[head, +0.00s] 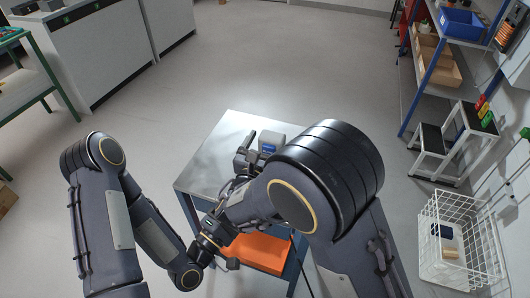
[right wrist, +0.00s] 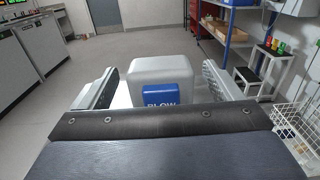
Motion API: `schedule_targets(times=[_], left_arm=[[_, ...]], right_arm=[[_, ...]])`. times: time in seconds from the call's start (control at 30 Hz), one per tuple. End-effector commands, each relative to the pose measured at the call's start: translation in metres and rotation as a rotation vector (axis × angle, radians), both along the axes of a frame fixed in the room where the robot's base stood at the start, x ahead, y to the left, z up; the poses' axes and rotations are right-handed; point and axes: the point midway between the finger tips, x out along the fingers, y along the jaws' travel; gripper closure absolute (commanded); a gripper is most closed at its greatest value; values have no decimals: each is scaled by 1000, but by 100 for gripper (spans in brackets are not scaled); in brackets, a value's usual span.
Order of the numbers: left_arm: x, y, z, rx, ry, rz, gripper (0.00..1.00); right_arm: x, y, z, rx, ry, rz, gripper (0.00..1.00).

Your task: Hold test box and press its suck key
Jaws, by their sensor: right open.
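The test box (head: 271,141) is a light grey block with a blue panel, on the metal-topped table (head: 234,124). In the right wrist view the box (right wrist: 160,66) stands straight ahead. No suck key can be made out. My left gripper (head: 226,256) is low at the table's front, away from the box; its jaws are unclear.
An orange bin (head: 256,252) sits below the tabletop at the front. To the right are a white wire basket (head: 458,240), a step stool (head: 440,140) and a shelf rack (head: 420,88). White cabinets (head: 105,50) stand at the back left. Floor around the table is clear.

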Motion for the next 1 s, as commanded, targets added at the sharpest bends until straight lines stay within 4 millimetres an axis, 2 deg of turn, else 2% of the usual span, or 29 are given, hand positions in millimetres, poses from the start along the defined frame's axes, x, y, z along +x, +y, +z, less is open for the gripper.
schedule_targets(times=[0.1,0.23,0.6,1.0], left_arm=[[0,0,0,0,0,0,64],[0,0,0,0,0,0,64],[0,0,0,0,0,0,64],[0,0,0,0,0,0,64]], right_arm=[[16,-6,0,1,1,-2,15],[27,-9,0,1,1,-1,15],[32,-11,0,1,1,0,16],[32,-11,0,2,0,0,68]])
